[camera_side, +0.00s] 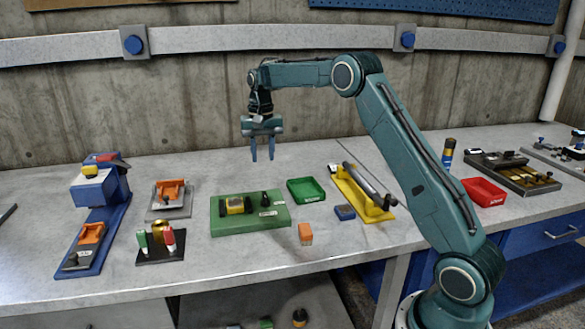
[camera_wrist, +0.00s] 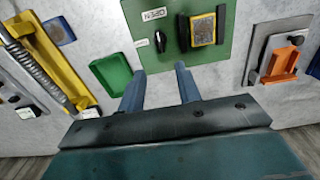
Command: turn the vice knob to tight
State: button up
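A green base plate (camera_side: 225,225) lies on the bench, with a yellow block (camera_side: 235,205) set between dark jaw-like parts; I take this to be the vice. A small black knob (camera_side: 265,199) stands on the plate to the right of the block. In the wrist view the knob (camera_wrist: 160,41) sits by a white label reading OPEN (camera_wrist: 153,14), seen upside down, and a smaller label too small to read. Its exact pointing is unclear. My gripper (camera_side: 263,158) hangs above and behind the plate, fingers pointing down, open and empty, touching nothing; it also shows in the wrist view (camera_wrist: 160,70).
A green tray (camera_side: 306,190) and a yellow fixture with a rod (camera_side: 362,195) stand right of the plate. An orange block (camera_side: 305,234) lies in front. An orange-topped grey fixture (camera_side: 171,195) and a blue machine (camera_side: 98,195) stand left.

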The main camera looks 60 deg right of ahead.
aim_at(265, 195)
notch_tip(265, 195, down, 13)
jog(key=shift+f, duration=0.1)
dwell(0.6)
grip_shut()
